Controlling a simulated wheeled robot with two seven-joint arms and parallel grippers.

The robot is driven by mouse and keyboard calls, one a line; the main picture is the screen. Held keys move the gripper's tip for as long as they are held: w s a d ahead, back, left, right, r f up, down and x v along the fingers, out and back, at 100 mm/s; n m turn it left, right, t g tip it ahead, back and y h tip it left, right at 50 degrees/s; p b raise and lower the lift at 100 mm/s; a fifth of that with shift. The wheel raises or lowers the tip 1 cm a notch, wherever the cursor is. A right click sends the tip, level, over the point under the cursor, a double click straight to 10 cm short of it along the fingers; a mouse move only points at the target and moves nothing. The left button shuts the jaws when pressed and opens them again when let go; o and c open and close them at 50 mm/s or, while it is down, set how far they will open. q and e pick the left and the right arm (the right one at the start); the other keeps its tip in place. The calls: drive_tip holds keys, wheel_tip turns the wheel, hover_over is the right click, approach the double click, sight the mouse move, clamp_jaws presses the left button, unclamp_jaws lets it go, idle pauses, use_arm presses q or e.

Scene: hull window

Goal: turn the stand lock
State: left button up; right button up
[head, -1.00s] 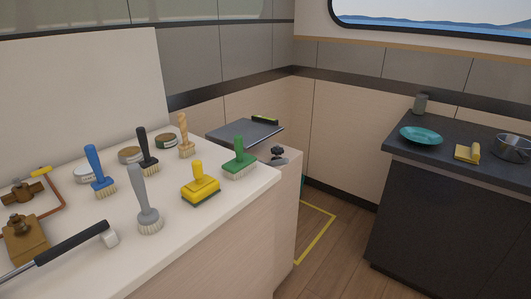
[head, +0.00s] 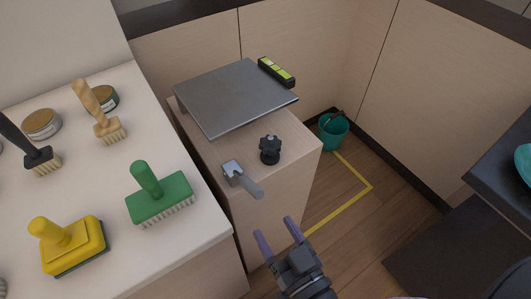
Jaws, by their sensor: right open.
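A wooden stand (head: 297,143) with a grey metal plate (head: 236,97) on top stands right of the workbench. Near its front edge are a black star-shaped knob (head: 270,150) and a grey lever (head: 243,180) with a block at its left end. I cannot tell for sure which of the two is the stand lock. The lever points toward the lower right. My right gripper (head: 277,230) is open and empty, with purple fingers, in front of and below the lever, apart from it. My left gripper is not in view.
The workbench (head: 115,166) at left holds a green brush (head: 158,194), a yellow brush (head: 68,244) and other brushes and tins. A level (head: 276,72) lies at the plate's far edge. A teal bucket (head: 332,133) stands on the floor. A dark counter (head: 505,170) is at right.

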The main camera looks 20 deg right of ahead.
sight(252, 188)
drive_tip(key=x, duration=0.3)
drive_tip(key=b+x, duration=0.1)
drive_tip(key=x, duration=0.6)
drive_tip(key=shift+r, duration=0.3)
clamp_jaws()
idle(0.9)
